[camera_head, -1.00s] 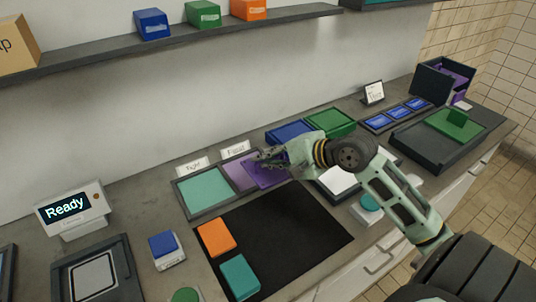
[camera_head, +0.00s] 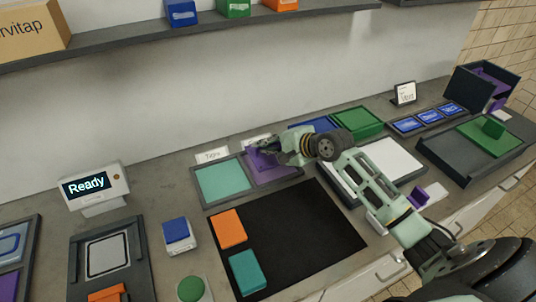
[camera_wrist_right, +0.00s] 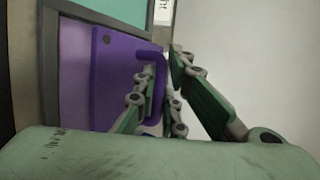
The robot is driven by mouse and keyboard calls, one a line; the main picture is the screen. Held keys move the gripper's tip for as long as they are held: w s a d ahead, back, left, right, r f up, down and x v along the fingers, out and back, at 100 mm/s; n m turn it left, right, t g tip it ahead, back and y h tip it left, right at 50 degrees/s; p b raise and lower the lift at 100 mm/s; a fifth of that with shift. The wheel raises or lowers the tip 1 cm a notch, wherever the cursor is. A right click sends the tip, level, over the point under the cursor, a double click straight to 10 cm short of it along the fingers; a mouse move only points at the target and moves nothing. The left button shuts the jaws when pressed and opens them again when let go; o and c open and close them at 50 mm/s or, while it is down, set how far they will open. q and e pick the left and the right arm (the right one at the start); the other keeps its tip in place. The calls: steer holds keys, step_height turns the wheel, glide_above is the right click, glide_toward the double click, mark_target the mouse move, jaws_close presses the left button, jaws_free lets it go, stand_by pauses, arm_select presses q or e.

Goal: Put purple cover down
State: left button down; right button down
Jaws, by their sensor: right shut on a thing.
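The purple cover (camera_head: 279,167) is a flat plate with a raised handle. It lies over or just above the lilac compartment of a dark tray (camera_head: 209,207). The wrist view shows the cover (camera_wrist_right: 110,85) with a strip of lilac floor (camera_wrist_right: 74,75) bare beside it. I cannot tell whether the cover touches the tray. My right gripper (camera_head: 262,150) is shut on the cover's handle; its fingers (camera_wrist_right: 160,100) sit on either side of the handle in the wrist view. The tray's other compartment holds a teal panel (camera_head: 223,182). My left gripper is not in view.
A black mat (camera_head: 300,235) in front carries an orange block (camera_head: 229,228) and a teal block (camera_head: 247,271). Blue (camera_head: 312,125) and green (camera_head: 357,121) trays stand just right of my gripper. A white-floored tray (camera_head: 385,165) lies under my right forearm. The wall is close behind.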

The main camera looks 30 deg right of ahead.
mark_target(266, 155)
steer(key=shift+f, duration=1.85)
steer(key=shift+f, duration=0.1)
steer(key=c, duration=1.8)
jaws_free()
steer(key=shift+f, duration=0.1)
steer(key=shift+r, duration=0.2)
steer(key=v, duration=1.2)
